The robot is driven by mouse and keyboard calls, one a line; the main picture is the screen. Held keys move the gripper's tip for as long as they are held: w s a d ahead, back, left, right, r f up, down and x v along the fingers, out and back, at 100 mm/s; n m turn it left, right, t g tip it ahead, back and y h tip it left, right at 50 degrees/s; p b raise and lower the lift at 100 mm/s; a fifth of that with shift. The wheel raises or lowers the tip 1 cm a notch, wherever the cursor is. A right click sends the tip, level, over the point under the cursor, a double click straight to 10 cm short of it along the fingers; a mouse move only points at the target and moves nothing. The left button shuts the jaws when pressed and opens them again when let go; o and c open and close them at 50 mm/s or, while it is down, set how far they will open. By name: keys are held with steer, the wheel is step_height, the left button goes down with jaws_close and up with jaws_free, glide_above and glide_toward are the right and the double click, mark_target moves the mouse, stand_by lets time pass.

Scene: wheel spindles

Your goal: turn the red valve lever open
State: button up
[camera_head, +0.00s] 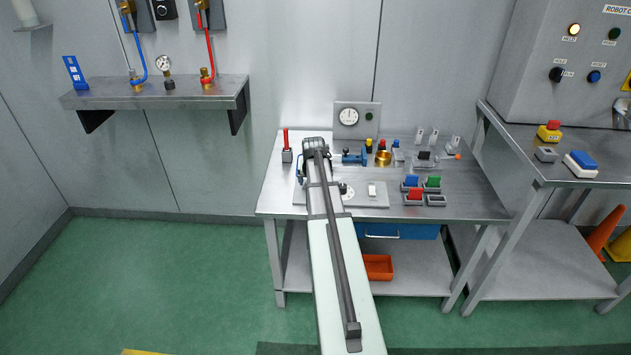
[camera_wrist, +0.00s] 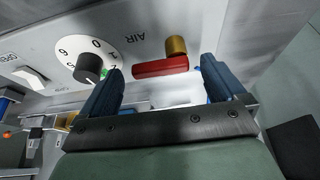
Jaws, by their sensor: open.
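The red valve lever (camera_wrist: 160,67) shows in the wrist view, lying roughly crosswise beside a brass cylindrical fitting (camera_wrist: 176,45) on a grey panel marked "AIR". My gripper (camera_wrist: 163,73) is open, with one blue finger to the left of the lever and the other to its right. The lever shows in the gap between the fingertips; I cannot tell whether either finger touches it. A small green mark shows near the lever's left end. In the head view my arm reaches over the bench and hides the valve lever.
A numbered dial with a black knob (camera_wrist: 88,67) sits left of the lever, close to the left finger. A white rocker switch (camera_wrist: 30,76) is farther left. On the workbench (camera_head: 463,208), an upright red stick (camera_head: 286,141) stands left of my arm, and several small fixtures stand right.

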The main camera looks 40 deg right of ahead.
steer(key=v, duration=1.3)
steer(key=shift+s+r, duration=0.2)
steer(key=shift+r, duration=0.05)
steer(key=shift+a, duration=0.1)
steer(key=s+a+f+n+g+y, duration=0.1)
steer(key=s+a+f, duration=0.3)
steer(key=a+f, duration=0.55)
steer(key=s+a+f+n+g+y, duration=0.15)
steer(key=s+a+f, duration=0.35)
steer(key=f, duration=0.7)
steer(key=s+a+f+n+g+y, duration=0.1)
steer(key=s+a+f+n, duration=0.15)
steer(key=a+f, duration=0.65)
steer(key=s+a+f+n+g, duration=0.1)
steer(key=s+a+f+g, duration=0.1)
steer(key=s+a+f, duration=0.4)
steer(key=s+a+f+n+g, duration=0.1)
steer(key=s+a+f+g, duration=0.1)
steer(key=s+a+f, duration=0.4)
steer(key=s+a+f+n+g, duration=0.2)
steer(key=s+a+f, duration=0.4)
steer(key=s, duration=0.8)
steer(key=shift+a+f, duration=0.2)
steer(key=shift+a, duration=0.5)
